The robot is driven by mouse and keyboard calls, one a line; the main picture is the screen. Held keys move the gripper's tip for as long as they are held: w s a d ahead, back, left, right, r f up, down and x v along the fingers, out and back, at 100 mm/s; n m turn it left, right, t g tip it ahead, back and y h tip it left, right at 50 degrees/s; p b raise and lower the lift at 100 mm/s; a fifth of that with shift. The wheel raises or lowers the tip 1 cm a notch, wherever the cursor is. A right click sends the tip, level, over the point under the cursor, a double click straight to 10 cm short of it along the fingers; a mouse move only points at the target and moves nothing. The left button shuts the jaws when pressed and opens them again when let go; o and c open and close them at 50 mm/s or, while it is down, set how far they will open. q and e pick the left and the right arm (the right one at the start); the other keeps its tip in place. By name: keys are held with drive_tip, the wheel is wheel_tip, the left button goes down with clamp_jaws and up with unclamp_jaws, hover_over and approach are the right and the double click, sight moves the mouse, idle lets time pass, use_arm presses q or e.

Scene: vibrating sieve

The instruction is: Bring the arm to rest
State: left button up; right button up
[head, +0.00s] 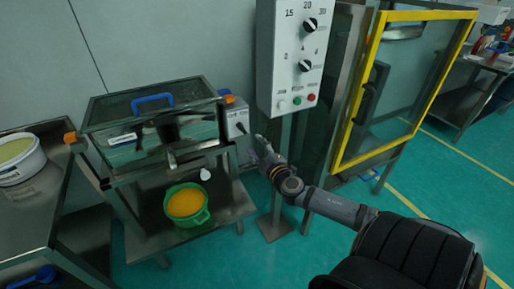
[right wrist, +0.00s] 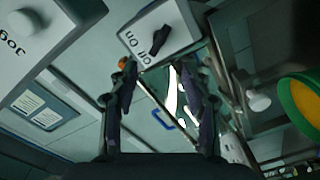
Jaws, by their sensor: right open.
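My right arm (head: 335,205) reaches in from the lower right. My right gripper (head: 264,150) is at its far end, just right of the sieve's switch box (head: 237,120). In the right wrist view its two fingers (right wrist: 160,80) are spread with nothing between them. The switch box with its black knob (right wrist: 160,40) shows beyond the fingertips; I see no contact. The sieve (head: 110,160) has a clear lid with a blue handle (head: 152,101). My left gripper is out of view.
A green pot (head: 190,220) with orange-yellow contents stands on the shelf below the sieve. A grey control panel (head: 290,60) and a yellow-framed glass door (head: 350,120) stand close behind and right of my gripper. A white bucket (head: 22,170) sits on the left table. Floor shows at right.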

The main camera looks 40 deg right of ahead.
idle(0.3)
drive_tip(key=s+d+f+m+g+h+p, duration=0.1)
drive_tip(key=s+d+f+g, duration=0.15)
drive_tip(key=f, duration=0.35)
drive_tip(key=s+d+f+m+g+h+p, duration=0.1)
drive_tip(key=d+f+g, duration=0.1)
drive_tip(key=d+f, duration=0.3)
drive_tip(key=s+f+m+g+p, duration=0.1)
drive_tip(key=s+f+m+g, duration=0.15)
drive_tip(key=s+f, duration=0.55)
drive_tip(key=s+f+m+g+p, duration=0.1)
drive_tip(key=s+f+g+p, duration=0.2)
drive_tip(key=f, duration=0.9)
drive_tip(key=s+a+f+m+g+y, duration=0.1)
drive_tip(key=s+a+f, duration=0.4)
drive_tip(key=s, duration=0.5)
drive_tip(key=s+a+f+m+g+y+p, duration=0.1)
drive_tip(key=s+a+f+g+y, duration=0.1)
drive_tip(key=s+a+f, duration=0.4)
drive_tip(key=s+a+f+m+g+y+p, duration=0.1)
drive_tip(key=s+a+f+g+y, duration=0.1)
drive_tip(key=s+a+f, duration=0.4)
drive_tip(key=s+a+g, duration=0.1)
drive_tip(key=s+a, duration=0.3)
drive_tip(key=s, duration=0.3)
drive_tip(key=shift+s+a+f, duration=0.15)
drive_tip(key=shift+s+a, duration=0.05)
drive_tip(key=shift+s, duration=0.2)
